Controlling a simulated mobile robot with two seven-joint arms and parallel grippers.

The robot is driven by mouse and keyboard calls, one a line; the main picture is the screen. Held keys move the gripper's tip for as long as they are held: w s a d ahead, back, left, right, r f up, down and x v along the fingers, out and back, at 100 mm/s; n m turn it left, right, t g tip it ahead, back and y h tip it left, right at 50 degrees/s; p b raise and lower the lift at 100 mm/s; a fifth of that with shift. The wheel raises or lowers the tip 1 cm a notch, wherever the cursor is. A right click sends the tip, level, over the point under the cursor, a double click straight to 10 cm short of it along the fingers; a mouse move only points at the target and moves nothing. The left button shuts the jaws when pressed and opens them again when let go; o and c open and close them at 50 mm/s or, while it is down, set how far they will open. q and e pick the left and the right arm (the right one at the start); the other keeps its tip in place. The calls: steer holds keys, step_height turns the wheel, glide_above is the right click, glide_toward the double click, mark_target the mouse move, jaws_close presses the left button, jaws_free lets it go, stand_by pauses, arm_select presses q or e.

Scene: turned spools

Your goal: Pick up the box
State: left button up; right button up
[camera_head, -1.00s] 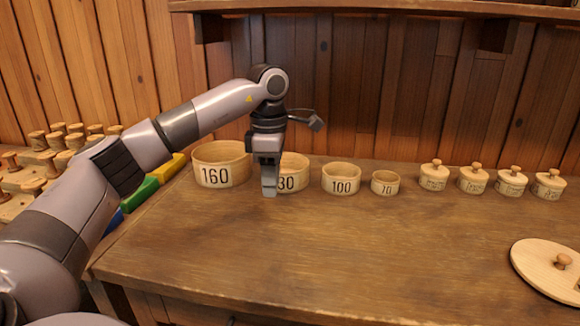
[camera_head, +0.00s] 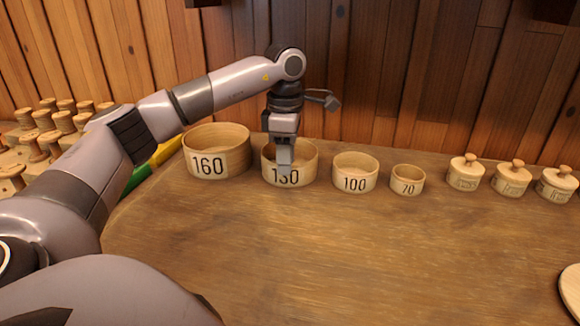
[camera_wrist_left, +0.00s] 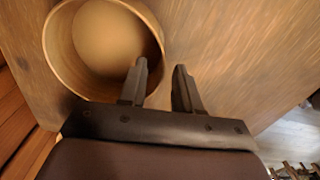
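Several round wooden boxes without lids stand in a row on the wooden table (camera_head: 300,250). They are the 160 box (camera_head: 235,165), the 130 box (camera_head: 308,172), the 100 box (camera_head: 368,184) and the 70 box (camera_head: 407,188). My left gripper (camera_head: 285,168) points down at the 130 box and hides part of its front and label. In the left wrist view, an open round box (camera_wrist_left: 60,50) shows empty. My left gripper (camera_wrist_left: 160,70) is open there, one finger over the box's inside, the other outside its rim. Whether they touch it is unclear. My right gripper is not in view.
Small lidded wooden pots with knobs (camera_head: 512,180) stand to the right. A round wooden piece (camera_head: 570,290) is cut off at the right edge. Spools (camera_head: 45,120) stand at the far left. The table's front middle is clear.

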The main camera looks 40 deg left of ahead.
mark_target(286, 185)
arm_select(q)
step_height(286, 185, down, 4)
steer(key=shift+s+r, duration=0.1)
jaws_close()
